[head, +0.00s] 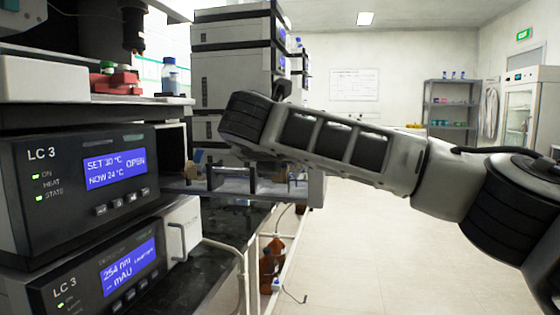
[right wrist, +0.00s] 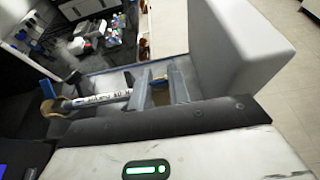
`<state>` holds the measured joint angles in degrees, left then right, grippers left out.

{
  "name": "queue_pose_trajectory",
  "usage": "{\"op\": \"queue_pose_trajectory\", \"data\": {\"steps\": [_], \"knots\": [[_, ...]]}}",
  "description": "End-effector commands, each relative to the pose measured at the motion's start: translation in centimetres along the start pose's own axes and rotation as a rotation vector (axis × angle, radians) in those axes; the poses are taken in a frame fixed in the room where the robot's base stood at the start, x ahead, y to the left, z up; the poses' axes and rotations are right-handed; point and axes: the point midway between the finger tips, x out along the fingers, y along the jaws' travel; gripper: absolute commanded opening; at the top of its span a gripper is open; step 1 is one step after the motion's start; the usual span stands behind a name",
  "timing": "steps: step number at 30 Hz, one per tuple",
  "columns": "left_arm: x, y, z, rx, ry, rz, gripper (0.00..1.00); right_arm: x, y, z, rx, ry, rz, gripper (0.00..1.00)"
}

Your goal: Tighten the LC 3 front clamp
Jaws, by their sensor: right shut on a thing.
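The LC 3 column oven (head: 85,185) is at the left of the head view. Its display reads SET 30 °C, NOW 24 °C, OPEN. A tray (head: 230,187) sticks out of it to the right. In the right wrist view a white-labelled column (right wrist: 105,99) lies along the tray, with a tan clamp (right wrist: 47,108) at its far left end. My right gripper (right wrist: 161,88) is shut around a tan piece at the column's other end, which appears to be the front clamp; the fingers largely hide it. My left gripper is not in view.
A second LC 3 unit (head: 110,275) with a white handled front (head: 181,230) stands below the oven. A blue-capped bottle (head: 169,77) and red items (head: 115,80) stand above. Stacked instruments (head: 235,60) rise behind my arm. The floor (head: 390,250) at right is clear.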

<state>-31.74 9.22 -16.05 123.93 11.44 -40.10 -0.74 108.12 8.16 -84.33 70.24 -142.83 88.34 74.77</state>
Motion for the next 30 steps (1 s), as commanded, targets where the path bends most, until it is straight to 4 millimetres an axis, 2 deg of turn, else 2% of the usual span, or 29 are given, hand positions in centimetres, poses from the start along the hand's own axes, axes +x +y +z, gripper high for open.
{"op": "queue_pose_trajectory", "data": {"steps": [5, 6, 7, 8, 16, 20, 23, 30], "knots": [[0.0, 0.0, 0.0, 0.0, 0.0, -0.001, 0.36, 0.0, 0.0, 0.1, 0.0, -0.004, -0.001, 0.0], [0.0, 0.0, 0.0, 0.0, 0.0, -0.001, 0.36, 0.0, 0.0, 0.1, 0.0, -0.005, -0.001, 0.29], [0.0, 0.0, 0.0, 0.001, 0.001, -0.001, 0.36, 0.0, 0.0, 0.1, 0.0, -0.005, -0.001, 0.38], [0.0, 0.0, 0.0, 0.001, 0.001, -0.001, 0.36, 0.0, 0.0, 0.1, 0.0, -0.005, -0.001, 0.4], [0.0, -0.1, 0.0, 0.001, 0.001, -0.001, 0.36, -0.1, 0.0, 0.0, 0.0, -0.005, 0.0, 0.4], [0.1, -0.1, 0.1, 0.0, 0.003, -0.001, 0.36, -1.0, 0.1, 0.0, -0.001, -0.006, 0.003, 0.4], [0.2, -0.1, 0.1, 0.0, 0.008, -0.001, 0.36, -2.6, 0.1, 0.0, 0.0, -0.008, 0.004, 0.4], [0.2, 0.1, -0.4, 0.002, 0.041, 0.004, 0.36, -8.4, 0.1, -0.1, -0.002, -0.008, 0.005, 0.4]]}}
